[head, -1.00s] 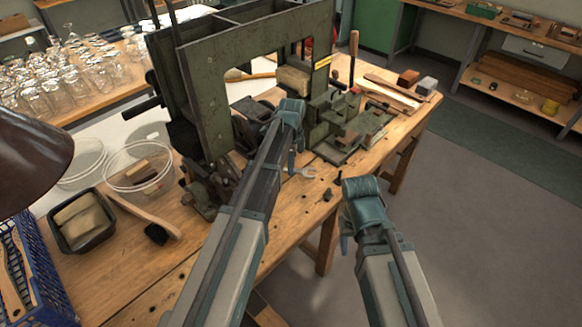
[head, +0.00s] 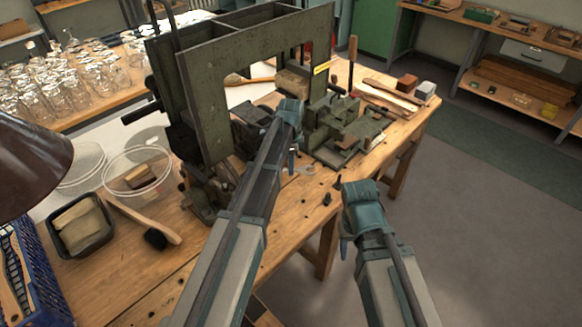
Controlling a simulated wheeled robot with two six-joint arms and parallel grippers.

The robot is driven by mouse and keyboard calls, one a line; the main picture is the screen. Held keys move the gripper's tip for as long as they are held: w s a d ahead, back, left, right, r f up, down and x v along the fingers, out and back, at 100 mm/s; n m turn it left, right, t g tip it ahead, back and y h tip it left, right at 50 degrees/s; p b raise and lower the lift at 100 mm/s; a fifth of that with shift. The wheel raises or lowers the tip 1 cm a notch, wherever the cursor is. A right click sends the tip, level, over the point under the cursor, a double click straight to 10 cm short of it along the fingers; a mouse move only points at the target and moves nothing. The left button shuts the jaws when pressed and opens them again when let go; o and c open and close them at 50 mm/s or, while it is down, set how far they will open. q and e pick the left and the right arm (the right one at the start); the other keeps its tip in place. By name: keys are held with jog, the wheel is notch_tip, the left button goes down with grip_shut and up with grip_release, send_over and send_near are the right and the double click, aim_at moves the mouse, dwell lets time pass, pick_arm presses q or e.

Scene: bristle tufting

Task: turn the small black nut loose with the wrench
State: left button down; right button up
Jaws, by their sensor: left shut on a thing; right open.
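My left gripper (head: 292,160) is shut on the wrench (head: 306,169), whose pale open-ended head shows just right of the fingers, low over the table in front of the machine. The arm hides the rest of the wrench. My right gripper (head: 347,232) is open and empty, off the table's front edge. Two small dark pieces are on the table near that edge, one at the left (head: 327,198) and one at the right (head: 338,183). They are too small for me to tell whether either is the black nut. The wrench head appears apart from both.
The green tufting machine (head: 212,115) stands behind my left arm, with a metal fixture (head: 345,140) to its right. A brush (head: 155,238), a black tray (head: 105,240) and a clear tub (head: 130,188) lie at the left. The table front (head: 285,230) is mostly clear.

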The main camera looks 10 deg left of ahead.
pick_arm(q)
jog(key=shift+w+a+n, duration=0.1)
jog(key=shift+w+n, duration=0.2)
jog(key=shift+w, duration=0.05)
jog(key=shift+s, duration=0.15)
jog(key=shift+s+d+m, duration=0.25)
jog(key=shift+s+m, duration=0.45)
jog(key=shift+r, duration=0.1)
jog(key=shift+r+p, duration=2.9)
jog(key=shift+p, duration=0.15)
